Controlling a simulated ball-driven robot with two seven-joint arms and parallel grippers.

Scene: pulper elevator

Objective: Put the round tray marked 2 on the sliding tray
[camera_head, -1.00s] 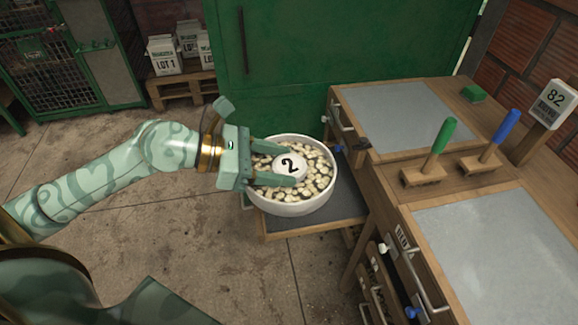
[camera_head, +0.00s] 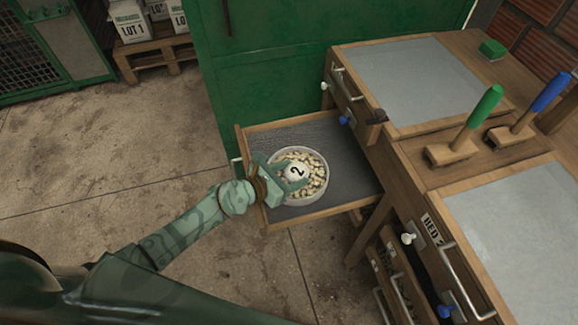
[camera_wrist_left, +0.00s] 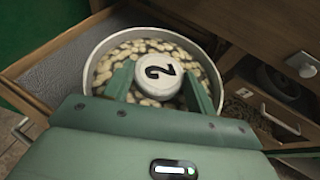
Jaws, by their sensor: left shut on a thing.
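The round tray (camera_head: 306,201) is a white pan of pale pieces with a white knob marked 2 (camera_head: 298,172) in its middle. My left gripper (camera_head: 295,171) is shut on this knob, one finger on each side. The pulled-out sliding tray (camera_head: 347,148) has a wooden frame and grey mesh floor. The round tray is over its left front part, inside the frame as seen from above. I cannot tell whether it touches the mesh. The left wrist view shows the round tray's rim (camera_wrist_left: 97,57) level with the mesh at left. My right gripper is not in view.
The wooden bench (camera_head: 410,165) with drawers stands right of the sliding tray, with a green-handled tool (camera_head: 480,120) and a blue-handled tool (camera_head: 540,95) on it. A green cabinet (camera_head: 280,75) stands behind. Bare mesh lies at the sliding tray's back and right.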

